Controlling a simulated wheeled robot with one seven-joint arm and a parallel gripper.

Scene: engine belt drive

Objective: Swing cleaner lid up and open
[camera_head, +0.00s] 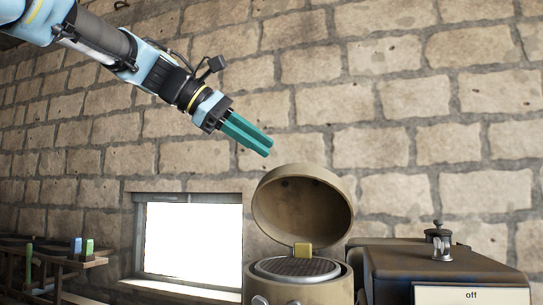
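The cleaner is a round tan canister (305,293) at the bottom centre, its lower part cut off by the picture edge. Its round lid (303,203) stands up and open, tilted back, with its hollow inner side facing me. A yellow block (303,250) sits at the low edge of the lid, by the canister's rim. A dark mesh disc in a pale metal ring (296,268) shows in the open top. My gripper (267,147) is above and left of the lid, apart from it. Its teal fingers lie together with nothing visible between them.
A dark brown box (430,262) with a metal fitting (442,245) and a sign reading "off" (471,296) stands right of the cleaner. A bright window (190,238) and a rack with small coloured items (60,258) are left. The stone wall is behind.

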